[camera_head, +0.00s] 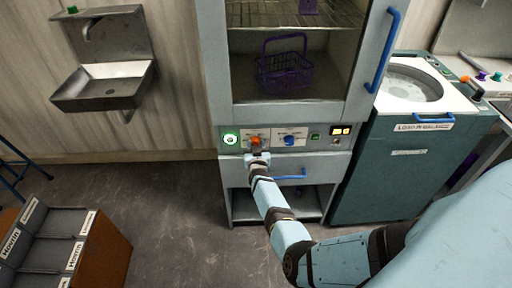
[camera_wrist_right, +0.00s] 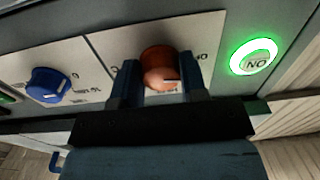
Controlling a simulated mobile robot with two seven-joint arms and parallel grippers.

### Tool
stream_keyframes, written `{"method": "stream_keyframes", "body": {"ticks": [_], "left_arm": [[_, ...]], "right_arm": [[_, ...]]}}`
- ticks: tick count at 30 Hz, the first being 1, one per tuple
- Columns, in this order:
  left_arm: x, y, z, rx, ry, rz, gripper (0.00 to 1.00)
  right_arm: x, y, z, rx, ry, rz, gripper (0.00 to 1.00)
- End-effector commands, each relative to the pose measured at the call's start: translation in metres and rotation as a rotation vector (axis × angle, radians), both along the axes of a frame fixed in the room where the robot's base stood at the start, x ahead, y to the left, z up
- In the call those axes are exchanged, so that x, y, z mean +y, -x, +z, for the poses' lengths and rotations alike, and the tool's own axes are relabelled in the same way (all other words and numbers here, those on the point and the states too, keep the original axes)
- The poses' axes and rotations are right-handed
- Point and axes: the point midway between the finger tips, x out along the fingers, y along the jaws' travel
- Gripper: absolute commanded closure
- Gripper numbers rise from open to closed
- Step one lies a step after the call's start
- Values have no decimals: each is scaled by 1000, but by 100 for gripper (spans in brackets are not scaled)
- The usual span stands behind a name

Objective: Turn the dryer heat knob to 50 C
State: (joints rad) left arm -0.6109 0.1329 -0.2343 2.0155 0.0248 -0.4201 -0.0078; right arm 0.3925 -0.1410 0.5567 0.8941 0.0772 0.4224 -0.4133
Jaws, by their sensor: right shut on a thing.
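The dryer (camera_head: 215,60) is a tall grey cabinet with a control panel below its glass door. An orange knob (camera_head: 255,141) and a blue knob (camera_head: 289,140) sit on the panel; the printing around them is too small to read surely. My right gripper (camera_head: 257,157) is at the orange knob. In the right wrist view its two fingers stand on either side of the orange knob (camera_wrist_right: 158,65), shut on it. The blue knob (camera_wrist_right: 48,85) is free beside it. An amber display (camera_head: 340,131) is lit, its digits unclear. My left gripper is out of view.
A green ring button (camera_head: 230,139) marked ON glows left of the orange knob. A drawer with a blue handle (camera_head: 290,177) is below the panel. A teal top-loading machine (camera_head: 385,165) stands right. A purple basket (camera_head: 284,72) is inside the dryer.

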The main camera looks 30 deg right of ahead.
Motion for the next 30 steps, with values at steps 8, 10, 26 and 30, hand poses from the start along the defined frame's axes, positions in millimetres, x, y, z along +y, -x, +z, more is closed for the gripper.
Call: {"method": "stream_keyframes", "body": {"ticks": [8,10,26,30], "left_arm": [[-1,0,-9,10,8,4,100],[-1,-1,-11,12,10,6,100],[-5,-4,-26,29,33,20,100],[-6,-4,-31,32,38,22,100]], "right_arm": [[0,-1,-1,-137,-221,1,84],[0,-1,-1,-172,-278,1,84],[2,-3,0,-437,-708,2,84],[2,-3,0,-507,-822,2,84]]}}
